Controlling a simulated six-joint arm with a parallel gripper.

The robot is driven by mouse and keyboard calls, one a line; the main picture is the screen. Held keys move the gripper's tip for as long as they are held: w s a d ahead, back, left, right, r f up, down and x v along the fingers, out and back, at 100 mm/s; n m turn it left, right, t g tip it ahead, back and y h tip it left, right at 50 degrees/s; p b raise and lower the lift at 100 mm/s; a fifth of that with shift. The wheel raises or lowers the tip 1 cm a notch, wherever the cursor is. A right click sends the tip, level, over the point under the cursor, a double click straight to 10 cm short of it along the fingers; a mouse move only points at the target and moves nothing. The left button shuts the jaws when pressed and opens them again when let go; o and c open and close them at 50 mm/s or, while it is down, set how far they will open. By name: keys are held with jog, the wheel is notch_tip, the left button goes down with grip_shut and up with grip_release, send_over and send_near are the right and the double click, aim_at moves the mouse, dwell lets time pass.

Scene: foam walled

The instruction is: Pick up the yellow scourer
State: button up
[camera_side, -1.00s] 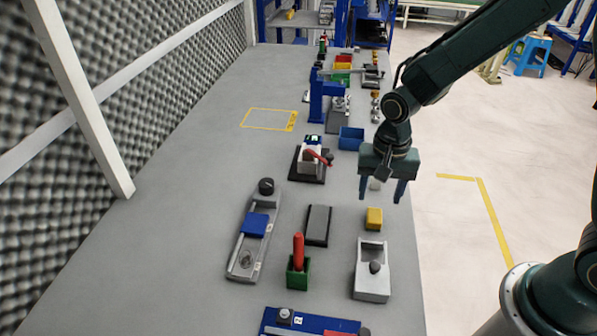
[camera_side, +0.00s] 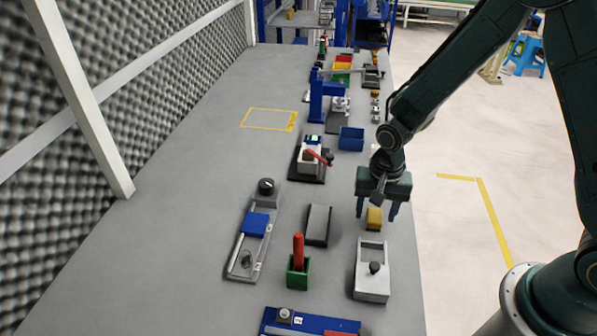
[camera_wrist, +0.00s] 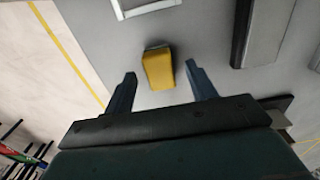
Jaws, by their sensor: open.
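The yellow scourer (camera_side: 374,219) is a small yellow block standing on the grey bench near its right edge. The fingers also show in the wrist view (camera_wrist: 162,75), spread apart with nothing held. I cannot tell the exact height gap between fingertips and scourer.
A grey box with a dark knob (camera_side: 372,270) stands just in front of the scourer. A dark flat block (camera_side: 318,225) lies to its left, and a green holder with a red handle (camera_side: 298,268) is nearer. A blue bin (camera_side: 351,138) stands behind. The bench's right edge is close.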

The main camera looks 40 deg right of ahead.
jog(key=shift+f, duration=0.75)
jog(key=shift+c, duration=0.3)
jog(key=c, duration=1)
